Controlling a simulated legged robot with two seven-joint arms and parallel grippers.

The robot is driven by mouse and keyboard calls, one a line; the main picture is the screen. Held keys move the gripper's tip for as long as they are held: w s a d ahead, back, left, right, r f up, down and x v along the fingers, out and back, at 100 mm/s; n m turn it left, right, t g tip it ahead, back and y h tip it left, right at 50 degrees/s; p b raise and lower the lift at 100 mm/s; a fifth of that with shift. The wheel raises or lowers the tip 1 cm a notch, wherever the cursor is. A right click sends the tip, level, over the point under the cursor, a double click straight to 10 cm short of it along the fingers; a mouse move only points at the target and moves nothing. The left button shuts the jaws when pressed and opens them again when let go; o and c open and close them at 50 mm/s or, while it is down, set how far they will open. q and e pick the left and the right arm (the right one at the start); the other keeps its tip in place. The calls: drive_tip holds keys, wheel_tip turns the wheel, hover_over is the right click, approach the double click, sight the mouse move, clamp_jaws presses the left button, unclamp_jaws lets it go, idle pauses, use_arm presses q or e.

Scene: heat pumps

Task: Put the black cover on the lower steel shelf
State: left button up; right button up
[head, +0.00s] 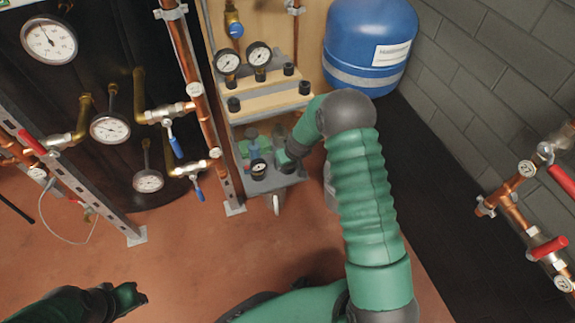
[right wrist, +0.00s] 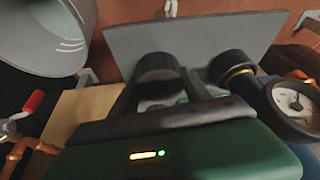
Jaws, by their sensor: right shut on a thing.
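The black cover (right wrist: 157,75) is a short dark cylinder between the fingers of my right gripper (right wrist: 170,92) in the right wrist view. The gripper is shut on it, with the grey lower steel shelf (right wrist: 130,35) just beyond; I cannot tell whether they touch. In the head view the lower steel shelf (head: 285,183) is at the foot of the rack, and my right gripper (head: 285,158) is over its right part. The held cover is not clear there. My left gripper (head: 132,296) is low at the left, away from the rack; its jaw opening is unclear.
On the lower shelf stand a small gauge (head: 259,169) and a green and blue fitting (head: 252,146). Upper wooden shelves (head: 270,100) hold black caps and two gauges. Copper pipes (head: 185,60) run left of the rack; a blue tank (head: 368,40) is behind right.

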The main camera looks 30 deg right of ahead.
drive_tip(key=shift+a+f, duration=0.15)
drive_tip(key=shift+a, duration=0.1)
drive_tip(key=o, duration=1.6)
drive_tip(key=shift+s, duration=0.15)
drive_tip(key=shift+f, duration=0.1)
drive_tip(key=shift+s+a+f, duration=0.1)
drive_tip(key=shift+a, duration=0.2)
drive_tip(key=w+p+v, duration=0.1)
drive_tip(key=p+v, duration=0.5)
drive_tip(key=v, duration=0.6)
drive_tip(key=s+a+r+n+g, duration=0.1)
drive_tip(key=s+a+r, duration=0.5)
drive_tip(key=s+a, duration=0.25)
drive_tip(key=s+a+r+g, duration=0.1)
drive_tip(key=s+a+r, duration=0.5)
drive_tip(key=s, duration=0.4)
drive_tip(key=w+p+v, duration=0.2)
drive_tip(key=p+v, duration=0.9)
drive_tip(key=w+r+p+v, duration=0.1)
drive_tip(key=w+p+v, duration=0.2)
drive_tip(key=p+v, duration=0.8)
drive_tip(key=w+p+v, duration=0.2)
drive_tip(key=p+v, duration=1)
drive_tip(key=p, duration=0.1)
drive_tip(key=shift+w+d+r, duration=0.2)
drive_tip(key=shift+d+r, duration=0.05)
drive_tip(key=shift+r, duration=0.15)
